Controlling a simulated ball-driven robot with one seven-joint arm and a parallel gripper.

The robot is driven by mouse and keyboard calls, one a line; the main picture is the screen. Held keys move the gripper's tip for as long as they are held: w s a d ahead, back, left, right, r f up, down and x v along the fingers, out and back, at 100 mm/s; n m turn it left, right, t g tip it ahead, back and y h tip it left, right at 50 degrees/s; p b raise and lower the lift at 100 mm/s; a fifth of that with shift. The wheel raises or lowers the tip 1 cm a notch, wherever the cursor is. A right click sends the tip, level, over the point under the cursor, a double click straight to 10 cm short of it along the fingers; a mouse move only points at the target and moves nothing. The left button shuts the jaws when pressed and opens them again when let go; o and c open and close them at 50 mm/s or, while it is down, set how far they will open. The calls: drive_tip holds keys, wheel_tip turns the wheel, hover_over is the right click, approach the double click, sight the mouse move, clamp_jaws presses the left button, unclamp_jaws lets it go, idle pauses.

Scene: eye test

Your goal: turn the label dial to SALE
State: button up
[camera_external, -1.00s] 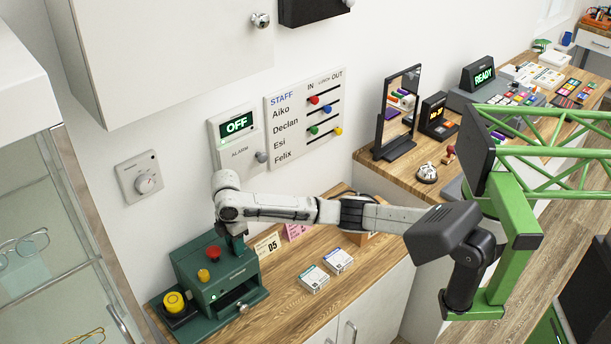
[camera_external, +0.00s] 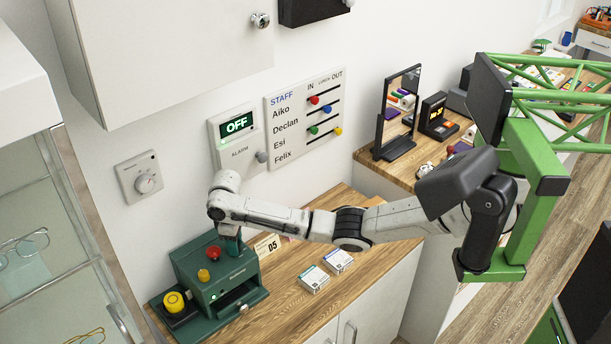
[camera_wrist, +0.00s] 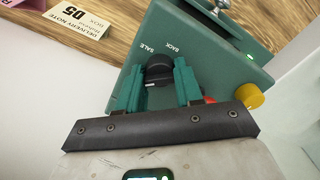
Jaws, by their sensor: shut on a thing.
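The label dial (camera_wrist: 159,76) is a black knob on top of a dark green label machine (camera_wrist: 210,45), which stands on the wooden counter in the external view (camera_external: 207,292). The words SALE (camera_wrist: 149,48) and BACK (camera_wrist: 173,48) are printed in white beside the dial. My gripper (camera_wrist: 159,68) has its two teal fingers on either side of the dial and is shut on it. In the external view my gripper (camera_external: 232,243) points down onto the machine's top and hides the dial. I cannot tell which word the dial points to.
A red button (camera_external: 214,252) and a yellow knob (camera_external: 204,275) sit on the machine close to my gripper. A yellow push button (camera_external: 174,301) stands at its left.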

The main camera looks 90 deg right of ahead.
drive_tip(key=m+p, duration=0.1)
drive_tip(key=m, duration=0.2)
drive_tip(key=shift+a+r+m+p, duration=0.1)
drive_tip(key=shift+r+m+p, duration=0.05)
drive_tip(key=shift+m+p, duration=0.2)
drive_tip(key=m+p, duration=0.1)
drive_tip(key=m, duration=0.2)
drive_tip(key=shift+m, duration=0.25)
drive_tip(key=m, duration=0.3)
drive_tip(key=shift+w+m, duration=0.1)
drive_tip(key=shift+m, duration=2.1)
drive_tip(key=o, duration=1)
drive_tip(key=shift+o, duration=0.2)
